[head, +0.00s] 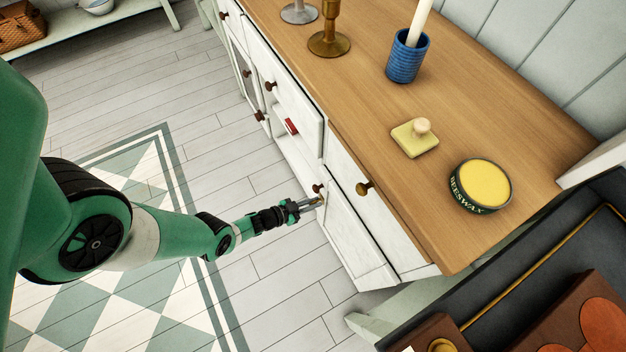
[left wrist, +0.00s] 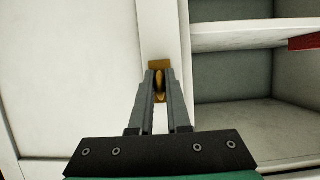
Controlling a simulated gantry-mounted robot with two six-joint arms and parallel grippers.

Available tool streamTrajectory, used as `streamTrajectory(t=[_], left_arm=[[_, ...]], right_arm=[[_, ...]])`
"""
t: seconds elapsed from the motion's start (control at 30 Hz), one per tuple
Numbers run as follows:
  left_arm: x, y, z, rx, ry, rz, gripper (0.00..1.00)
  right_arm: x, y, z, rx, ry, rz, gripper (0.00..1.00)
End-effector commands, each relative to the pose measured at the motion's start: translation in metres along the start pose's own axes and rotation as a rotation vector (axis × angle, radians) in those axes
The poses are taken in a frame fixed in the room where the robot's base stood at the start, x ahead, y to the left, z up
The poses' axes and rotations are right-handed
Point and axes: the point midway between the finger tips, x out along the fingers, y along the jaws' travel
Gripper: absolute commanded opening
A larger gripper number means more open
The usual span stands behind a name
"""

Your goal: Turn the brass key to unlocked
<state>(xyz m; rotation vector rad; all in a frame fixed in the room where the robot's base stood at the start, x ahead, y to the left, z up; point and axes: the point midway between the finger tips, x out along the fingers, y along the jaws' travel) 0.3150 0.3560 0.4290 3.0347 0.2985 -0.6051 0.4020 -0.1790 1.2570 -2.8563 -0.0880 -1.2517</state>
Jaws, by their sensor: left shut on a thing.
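The brass key (left wrist: 160,87) shows in the left wrist view between my fingertips, in front of a brass plate (left wrist: 160,66) on a white upright of the cabinet. My left gripper (left wrist: 160,88) is shut on the key. Much of the key is hidden by the fingers, so its turn angle is hard to tell. In the head view my left gripper (head: 318,202) reaches the front of the white cabinet (head: 352,235), beside a lower door with a dark knob. My right gripper is not in view.
The wooden top (head: 375,130) carries a beeswax tin (head: 482,186), a yellow block with a knob (head: 415,138), a blue cup (head: 407,58) and a brass candlestick (head: 329,42). Open shelves (left wrist: 235,75) lie right of the key. The floor before the cabinet is clear.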

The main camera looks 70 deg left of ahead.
Motion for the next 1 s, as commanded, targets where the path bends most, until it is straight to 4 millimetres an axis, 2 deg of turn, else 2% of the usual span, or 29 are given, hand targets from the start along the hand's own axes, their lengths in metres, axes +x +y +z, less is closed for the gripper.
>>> streamTrajectory(t=[0.5, 0.53, 0.67, 1.0], left_arm=[[0.0, 0.0001, 0.0002, -0.021, 0.0, 0.008, 0.0], [0.0, 0.0001, 0.0002, -0.021, 0.0, 0.008, 0.2], [0.0, 0.0001, 0.0002, -0.02, 0.0, 0.008, 0.44], [-0.0029, -0.0005, -0.0009, -0.02, 0.0, 0.006, 0.45]], right_arm=[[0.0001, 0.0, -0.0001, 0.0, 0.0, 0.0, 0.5], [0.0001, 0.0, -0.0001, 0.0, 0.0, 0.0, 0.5], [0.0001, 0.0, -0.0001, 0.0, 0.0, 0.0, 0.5], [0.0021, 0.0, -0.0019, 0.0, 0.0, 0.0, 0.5]])
